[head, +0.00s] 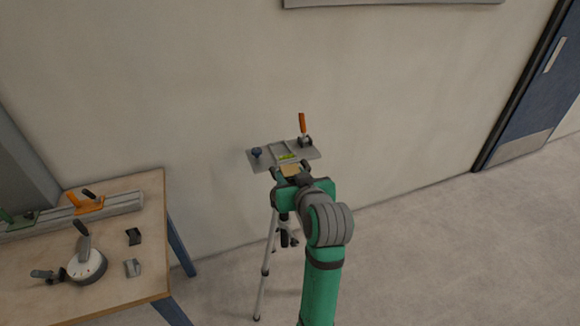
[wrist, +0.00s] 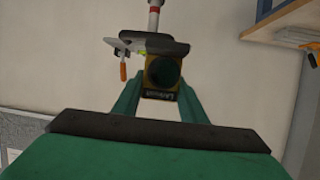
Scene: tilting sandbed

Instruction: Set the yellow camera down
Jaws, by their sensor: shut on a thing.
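The yellow camera (head: 291,171) is held between the two fingers of my gripper (head: 290,169), at the near edge of a grey plate on a tripod (head: 262,158). In the wrist view the camera (wrist: 163,75) shows its dark round lens and a dark lettered label, with a green finger on each side. The plate (wrist: 165,46) is just beyond it there. I cannot tell whether the camera touches the plate. My gripper and arm hide part of the camera and tripod.
The plate bears an orange-handled clamp (head: 303,125), a blue knob (head: 256,152) and a small green level (head: 286,157). A wooden table (head: 120,285) with a rail, a round gauge-like tool (head: 86,266) and small dark blocks stands at left. The floor at right is clear.

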